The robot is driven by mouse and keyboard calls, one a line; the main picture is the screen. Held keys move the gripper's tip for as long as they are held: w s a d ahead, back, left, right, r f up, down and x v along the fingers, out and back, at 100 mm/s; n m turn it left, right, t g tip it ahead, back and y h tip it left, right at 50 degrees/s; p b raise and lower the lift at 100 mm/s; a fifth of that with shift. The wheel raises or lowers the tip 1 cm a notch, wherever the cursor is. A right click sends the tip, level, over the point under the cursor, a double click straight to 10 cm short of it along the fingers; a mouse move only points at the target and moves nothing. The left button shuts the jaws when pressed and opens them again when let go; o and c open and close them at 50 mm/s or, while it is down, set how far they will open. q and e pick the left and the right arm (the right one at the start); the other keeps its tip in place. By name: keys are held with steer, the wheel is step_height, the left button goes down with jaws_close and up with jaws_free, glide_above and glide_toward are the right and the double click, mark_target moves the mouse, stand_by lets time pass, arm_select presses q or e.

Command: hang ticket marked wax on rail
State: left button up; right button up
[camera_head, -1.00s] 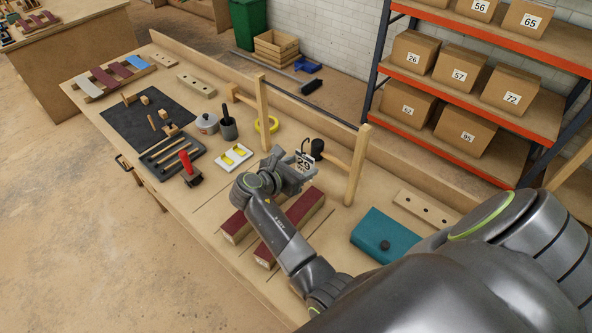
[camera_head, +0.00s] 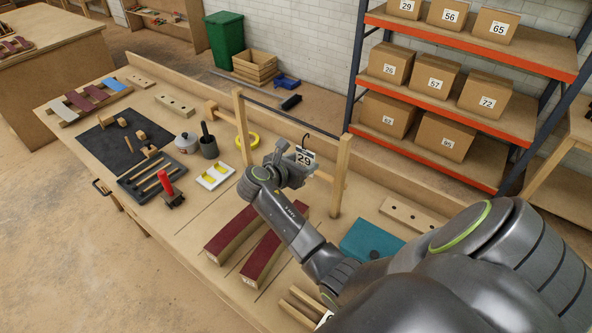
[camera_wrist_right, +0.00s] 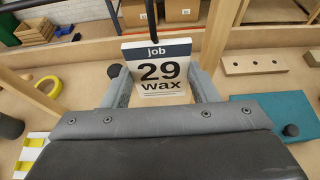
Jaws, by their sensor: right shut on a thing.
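The ticket (camera_head: 305,156) is a white card with a dark band; in the right wrist view the ticket (camera_wrist_right: 159,73) reads "job 29 wax". A dark hook rises from its top. My right gripper (camera_head: 293,162) is shut on the ticket and holds it upright, above the bench and close to the rail. The rail (camera_head: 290,118) is a thin dark bar between two wooden posts, the left post (camera_head: 242,128) and the right post (camera_head: 341,175). The hook's top is near the rail in the head view; I cannot tell whether they touch. My left gripper is out of view.
A teal block (camera_head: 370,240) and a drilled wooden strip (camera_head: 411,216) lie to the right. Pots, a yellow tape ring (camera_head: 248,141) and a tool tray (camera_head: 152,178) stand left.

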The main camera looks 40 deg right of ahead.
steer(key=shift+w+d+b, duration=0.2)
steer(key=shift+d+b, duration=0.15)
steer(key=shift+d, duration=0.35)
steer(key=shift+w+d+b, duration=0.15)
steer(key=shift+d+b, duration=0.2)
steer(key=shift+d, duration=0.35)
steer(key=shift+b+x, duration=1.75)
steer(key=shift+x, duration=0.55)
steer(key=shift+f, duration=0.1)
steer(key=o, duration=1)
steer(key=shift+o, duration=0.2)
